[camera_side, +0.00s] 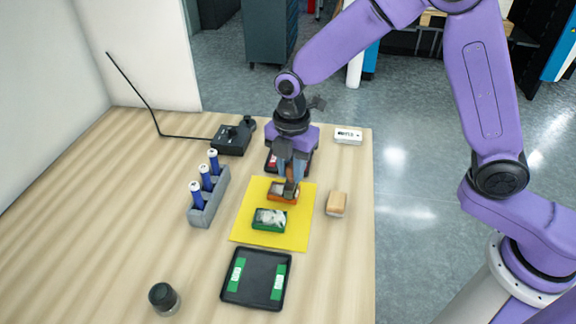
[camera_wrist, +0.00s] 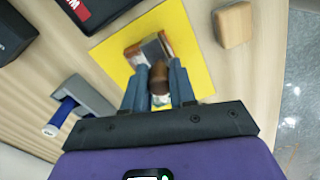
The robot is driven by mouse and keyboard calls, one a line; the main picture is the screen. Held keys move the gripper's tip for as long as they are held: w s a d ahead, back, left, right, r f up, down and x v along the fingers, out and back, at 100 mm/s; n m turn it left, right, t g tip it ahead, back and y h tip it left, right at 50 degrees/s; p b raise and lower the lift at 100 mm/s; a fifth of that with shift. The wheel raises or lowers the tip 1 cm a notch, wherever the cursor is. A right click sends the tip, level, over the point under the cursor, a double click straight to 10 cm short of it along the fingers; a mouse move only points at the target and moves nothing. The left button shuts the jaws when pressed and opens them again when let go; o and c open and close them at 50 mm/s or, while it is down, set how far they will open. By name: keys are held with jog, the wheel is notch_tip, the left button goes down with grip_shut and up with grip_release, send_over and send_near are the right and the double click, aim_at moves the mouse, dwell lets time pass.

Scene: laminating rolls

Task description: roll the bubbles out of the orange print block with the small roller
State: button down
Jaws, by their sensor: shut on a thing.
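The orange print block (camera_side: 275,192) lies on the yellow mat (camera_side: 245,233), partly hidden behind my gripper; its orange-brown edge (camera_wrist: 129,51) shows in the wrist view. My gripper (camera_side: 291,186) points down over the block. Its blue fingers (camera_wrist: 158,80) are shut on the small roller's brown handle (camera_wrist: 158,72). The roller's grey head (camera_wrist: 152,47) is over the orange block and seems to rest on it; exact contact is hard to tell. Any bubbles under the head are hidden. A green block (camera_side: 270,219) with a whitish patterned top lies nearer on the same mat.
A black tray (camera_side: 256,301) with green strips is in front of the mat. A grey rack (camera_side: 209,197) of blue-handled tools stands left. A tan block (camera_side: 336,204) lies right. A dark box (camera_side: 272,161) with red sits behind. A dark jar (camera_side: 163,298) stands front left.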

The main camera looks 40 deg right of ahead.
jog(key=shift+s+d, duration=0.2)
jog(key=shift+w+a, duration=1.45)
jog(key=shift+w, duration=0.2)
jog(key=shift+s+d, duration=1.45)
jog(key=shift+s, duration=0.2)
jog(key=shift+w+a+f, duration=0.1)
jog(key=shift+w+a, duration=0.5)
jog(key=shift+w, duration=0.05)
jog(key=shift+w+a, duration=0.1)
jog(key=shift+w+a, duration=0.2)
jog(key=shift+w, duration=0.05)
jog(key=shift+w, duration=0.1)
jog(key=shift+w+a, duration=0.55)
